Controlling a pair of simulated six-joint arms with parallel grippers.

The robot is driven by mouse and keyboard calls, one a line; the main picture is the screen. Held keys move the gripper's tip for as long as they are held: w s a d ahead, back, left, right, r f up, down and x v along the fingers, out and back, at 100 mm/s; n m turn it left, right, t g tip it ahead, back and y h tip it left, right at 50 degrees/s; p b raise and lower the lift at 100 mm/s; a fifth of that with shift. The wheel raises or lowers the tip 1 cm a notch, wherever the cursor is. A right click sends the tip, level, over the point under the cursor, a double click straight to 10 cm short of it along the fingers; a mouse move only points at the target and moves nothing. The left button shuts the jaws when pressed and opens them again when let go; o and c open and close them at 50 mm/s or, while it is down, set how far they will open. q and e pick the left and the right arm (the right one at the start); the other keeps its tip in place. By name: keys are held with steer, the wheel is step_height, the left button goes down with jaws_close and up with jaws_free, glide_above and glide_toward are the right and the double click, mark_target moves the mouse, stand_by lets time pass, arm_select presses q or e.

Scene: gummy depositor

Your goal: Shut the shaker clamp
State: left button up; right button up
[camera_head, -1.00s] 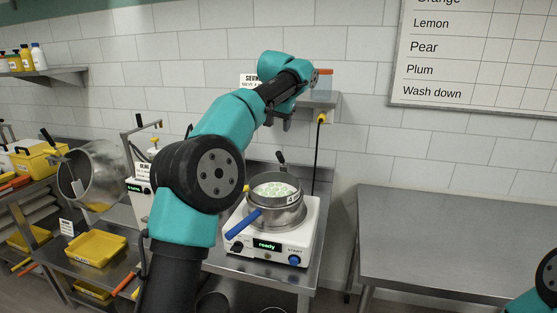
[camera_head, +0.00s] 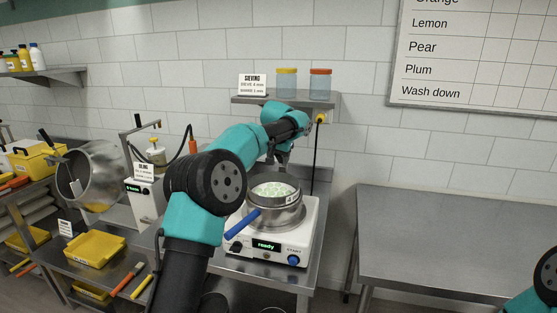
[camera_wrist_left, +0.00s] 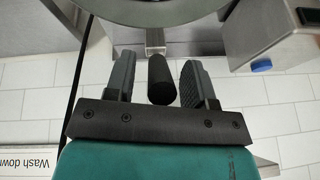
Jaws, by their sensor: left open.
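The white shaker (camera_head: 272,247) stands on a steel bench with a lit "ready" display. A round steel sieve (camera_head: 276,211) with a blue handle sits on it and holds pale green pieces. My left gripper (camera_head: 282,160) is behind the sieve, at the clamp, which it mostly hides there. In the left wrist view, the clamp's black lever grip (camera_wrist_left: 160,80) on a metal bar lies between the two fingers of my open left gripper (camera_wrist_left: 157,72), with gaps visible on both sides. My right gripper is out of view.
A shelf (camera_head: 286,100) with two jars and a sign is on the wall above. A steel drum (camera_head: 97,174) and yellow trays (camera_head: 95,249) are at the left. An empty steel table (camera_head: 460,235) is at the right.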

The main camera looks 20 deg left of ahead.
arm_select(q)
steer(key=shift+w+a+f, duration=0.1)
steer(key=shift+w+f, duration=0.15)
steer(key=shift+f, duration=0.35)
jaws_close()
